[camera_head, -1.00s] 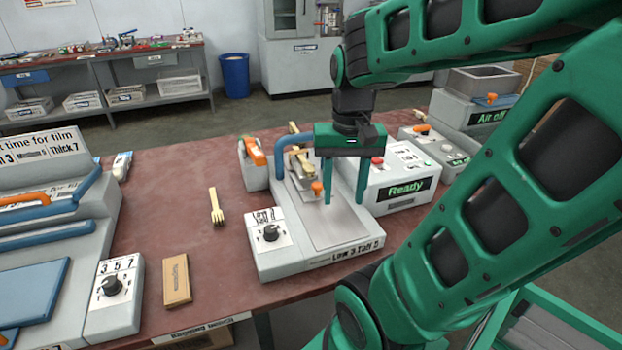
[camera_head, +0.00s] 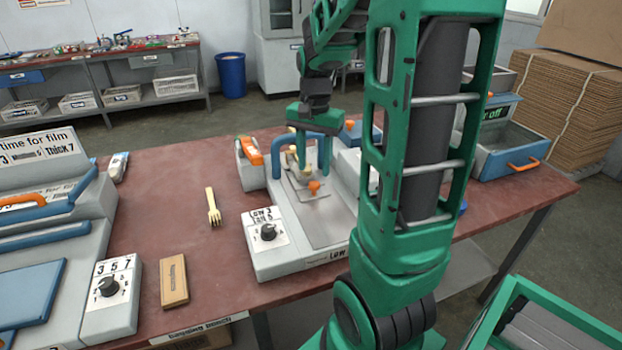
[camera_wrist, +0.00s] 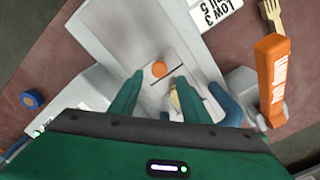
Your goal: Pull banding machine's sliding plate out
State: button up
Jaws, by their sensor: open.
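The banding machine (camera_head: 275,255) is a grey unit on the red table with a black dial and a "Low 3" label. Its thin metal sliding plate (camera_head: 298,196) lies on the machine's top. An orange knob (camera_head: 314,187) stands on the plate and also shows in the wrist view (camera_wrist: 158,69). My gripper (camera_head: 312,168) is open above the machine, near the blue curved handle (camera_head: 282,142). In the wrist view, the knob appears between and just beyond my two fingertips (camera_wrist: 158,79). I cannot tell whether they touch it. A pale wooden piece (camera_wrist: 174,99) shows near the right finger.
A wooden fork (camera_head: 213,206) and a brown block (camera_head: 174,281) lie left of the machine. A larger grey machine (camera_head: 50,220) stands at far left. A blue tray with an orange handle (camera_head: 523,166) is at the right. My arm hides the area right of the banding machine.

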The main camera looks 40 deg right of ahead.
aim_at(314, 183)
jog(key=shift+f, duration=2.6)
jog(key=shift+c, duration=0.6)
grip_shut()
